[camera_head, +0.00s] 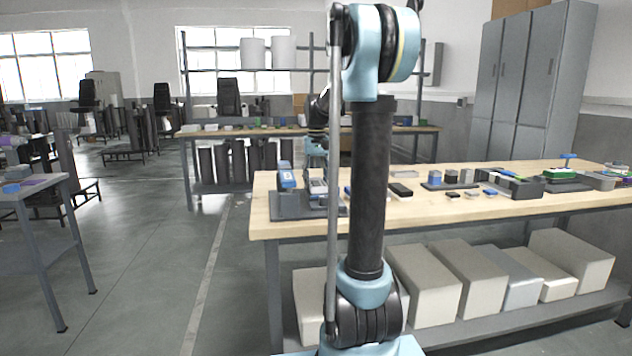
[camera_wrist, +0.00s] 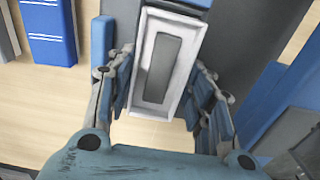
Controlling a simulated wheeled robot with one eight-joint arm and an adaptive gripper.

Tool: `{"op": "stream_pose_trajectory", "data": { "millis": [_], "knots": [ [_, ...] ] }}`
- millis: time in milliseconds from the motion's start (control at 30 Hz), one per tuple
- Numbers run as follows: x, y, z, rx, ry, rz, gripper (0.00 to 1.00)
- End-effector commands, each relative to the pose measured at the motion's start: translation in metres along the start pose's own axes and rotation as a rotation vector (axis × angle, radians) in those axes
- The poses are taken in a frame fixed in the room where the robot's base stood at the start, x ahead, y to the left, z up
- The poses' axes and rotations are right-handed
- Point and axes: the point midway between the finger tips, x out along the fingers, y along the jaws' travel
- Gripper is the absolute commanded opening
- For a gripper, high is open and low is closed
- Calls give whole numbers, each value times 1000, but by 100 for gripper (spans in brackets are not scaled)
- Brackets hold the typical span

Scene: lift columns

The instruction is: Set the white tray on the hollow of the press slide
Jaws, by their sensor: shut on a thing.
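The white tray (camera_wrist: 152,108) is a narrow rectangular frame with a grey middle. It lies lengthwise between the fingers of my gripper (camera_wrist: 162,90) in the wrist view, and the gripper is shut on its two long sides. Beneath and beyond it are dark grey and blue surfaces, likely of the press; whether the tray touches them I cannot tell. In the head view, a dark grey base with blue and white devices (camera_head: 287,179) stands at the table's near left corner, partly behind my arm. The slide's hollow cannot be made out.
The wooden table (camera_head: 440,212) holds several small blocks and dark fixtures (camera_head: 515,185) to the right. In the wrist view, a blue block (camera_wrist: 47,30) lies left and a blue and grey body (camera_wrist: 280,105) stands close at right. Boxes (camera_head: 425,285) fill the lower shelf.

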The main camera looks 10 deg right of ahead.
Motion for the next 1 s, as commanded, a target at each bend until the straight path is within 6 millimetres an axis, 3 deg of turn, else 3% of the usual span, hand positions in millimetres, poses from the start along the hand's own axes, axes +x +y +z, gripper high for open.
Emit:
{"op": "stream_pose_trajectory", "data": {
  "millis": [1000],
  "knots": [
    [8, 0, 1, 1, 0, 0, 23]
  ]
}}
